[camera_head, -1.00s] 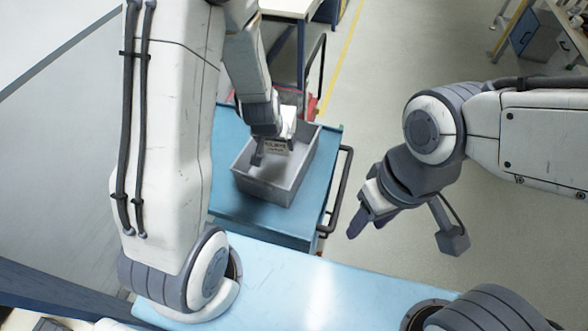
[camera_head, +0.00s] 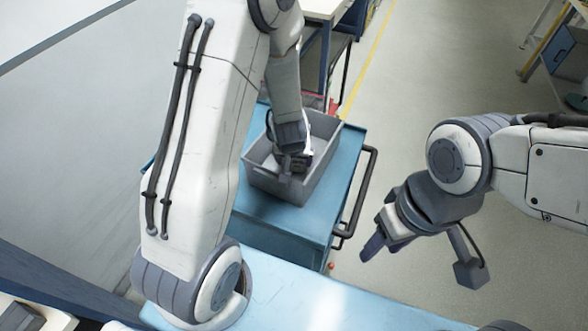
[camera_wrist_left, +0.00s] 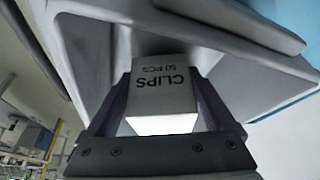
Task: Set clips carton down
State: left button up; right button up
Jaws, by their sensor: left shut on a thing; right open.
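The clips carton (camera_wrist_left: 165,88) is a small pale box with dark "CLIPS 50 PCS" lettering. In the left wrist view it sits between the two fingers of my left gripper (camera_wrist_left: 165,105), which is shut on it. In the head view my left gripper (camera_head: 290,168) reaches down into the grey bin (camera_head: 268,185), and the carton is mostly hidden behind it. I cannot tell whether the carton touches the bin floor. My right gripper (camera_head: 376,240) is open and empty, well to the right of the bin above the floor.
The bin stands on a blue cart (camera_head: 265,217) with a dark handle (camera_head: 357,200) on its right side. A white-topped workbench (camera_head: 325,8) stands behind. Grey floor (camera_head: 420,90) with a yellow line is clear to the right.

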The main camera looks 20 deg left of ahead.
pick_arm(q)
jog(key=shift+f, duration=1.05)
pick_arm(e)
jog(key=shift+f, duration=0.6)
